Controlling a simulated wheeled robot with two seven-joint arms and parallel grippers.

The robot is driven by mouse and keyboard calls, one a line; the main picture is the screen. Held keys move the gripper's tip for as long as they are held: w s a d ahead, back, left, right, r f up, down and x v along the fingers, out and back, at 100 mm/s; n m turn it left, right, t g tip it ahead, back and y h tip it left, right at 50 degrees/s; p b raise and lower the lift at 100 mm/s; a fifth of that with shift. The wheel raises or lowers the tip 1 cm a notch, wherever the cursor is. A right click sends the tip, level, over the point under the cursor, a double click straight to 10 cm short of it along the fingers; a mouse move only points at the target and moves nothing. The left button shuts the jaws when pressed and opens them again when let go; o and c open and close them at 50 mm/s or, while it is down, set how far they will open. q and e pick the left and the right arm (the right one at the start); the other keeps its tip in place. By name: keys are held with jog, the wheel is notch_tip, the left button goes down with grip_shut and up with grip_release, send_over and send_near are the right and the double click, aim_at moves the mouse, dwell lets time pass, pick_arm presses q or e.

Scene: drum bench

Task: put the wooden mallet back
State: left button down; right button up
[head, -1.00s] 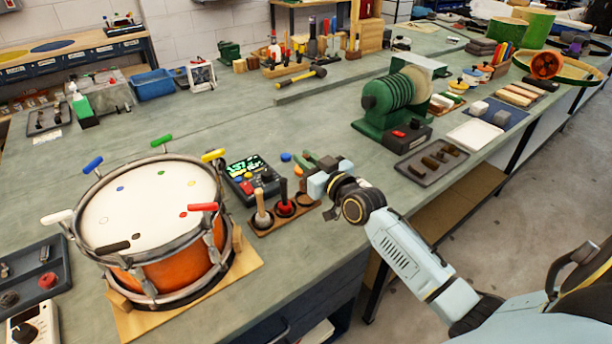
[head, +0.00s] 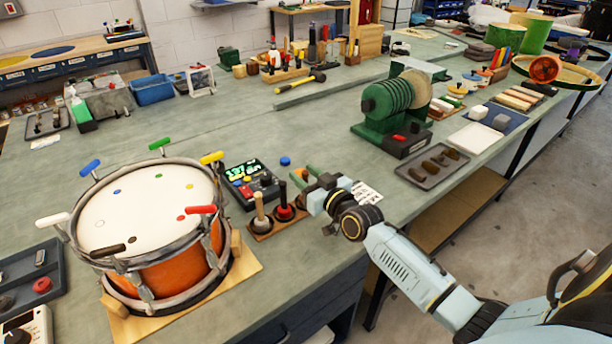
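A tool with a pale wooden handle (head: 260,207) stands upright in a small brown wooden holder (head: 262,236) at the bench's front edge, right of the drum. A dark-handled tool with a red collar (head: 283,203) stands beside it. I cannot tell for sure which piece is the wooden mallet. My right gripper (head: 308,182) is low over the holder's right end and hides it. Green finger-like bars and a small brown part show at the gripper, but whether it holds anything is unclear. My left gripper is out of view.
An orange drum (head: 165,268) with coloured pegs stands on a wooden board at left. A control box with a lit display (head: 248,180) is behind the holder. A green coil machine (head: 390,110) and a grey tray (head: 432,165) are right.

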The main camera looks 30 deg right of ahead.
jog(key=shift+r, duration=0.2)
jog(key=s+p, duration=0.1)
jog(key=s, duration=1.1)
jog(key=shift+d, duration=0.45)
dwell(1.1)
